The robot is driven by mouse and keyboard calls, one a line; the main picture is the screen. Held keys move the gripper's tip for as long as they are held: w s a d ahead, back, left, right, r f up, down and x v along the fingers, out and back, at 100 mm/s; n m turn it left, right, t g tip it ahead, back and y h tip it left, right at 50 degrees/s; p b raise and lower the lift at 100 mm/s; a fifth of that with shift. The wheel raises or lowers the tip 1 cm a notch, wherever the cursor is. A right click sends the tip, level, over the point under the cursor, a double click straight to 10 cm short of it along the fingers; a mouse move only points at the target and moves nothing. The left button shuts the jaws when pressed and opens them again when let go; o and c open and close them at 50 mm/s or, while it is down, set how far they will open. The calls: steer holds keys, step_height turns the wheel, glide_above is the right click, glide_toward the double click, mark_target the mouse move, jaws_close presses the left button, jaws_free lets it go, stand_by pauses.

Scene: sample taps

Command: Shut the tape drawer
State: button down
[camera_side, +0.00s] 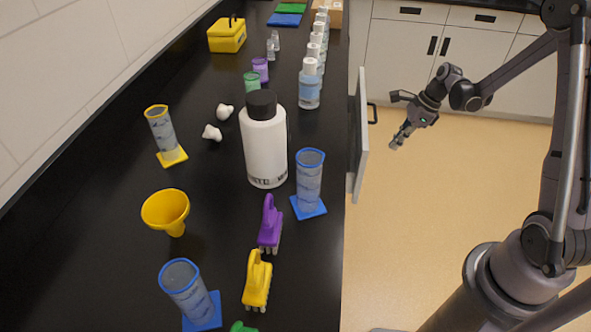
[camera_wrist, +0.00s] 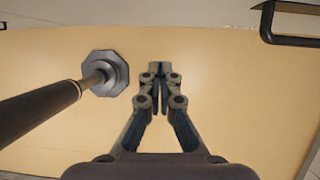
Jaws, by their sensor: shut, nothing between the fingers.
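The drawer (camera_side: 359,140) shows in the side view as a light grey front panel with a dark bar handle (camera_side: 372,113), standing out from the right edge of the black bench. How far it is pulled out is hard to tell, and its inside is hidden from both views. In the wrist view a black bar handle (camera_wrist: 292,40) shows at the top right corner. My gripper (camera_side: 394,143) is shut and empty, in the air to the right of the drawer front and apart from it. Its closed fingertips (camera_wrist: 159,72) show in the wrist view over tan floor.
The bench top (camera_side: 215,275) holds a white bottle (camera_side: 264,150), cylinders, a yellow funnel (camera_side: 165,208) and a purple clamp-like tool (camera_side: 270,225). White cabinets (camera_side: 440,45) stand at the back. The floor (camera_side: 440,190) around my gripper is clear.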

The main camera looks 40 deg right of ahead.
steer(key=w+d+f+t+y, duration=0.3)
steer(key=d+t, duration=0.1)
steer(key=d, duration=0.7)
steer(key=w+a+r+x, duration=0.1)
steer(key=r+x, duration=0.1)
steer(key=x, duration=1.1)
steer(key=shift+w+a, duration=0.2)
steer(key=w+a, duration=0.6)
steer(key=a, duration=0.1)
steer(key=shift+w, duration=0.4)
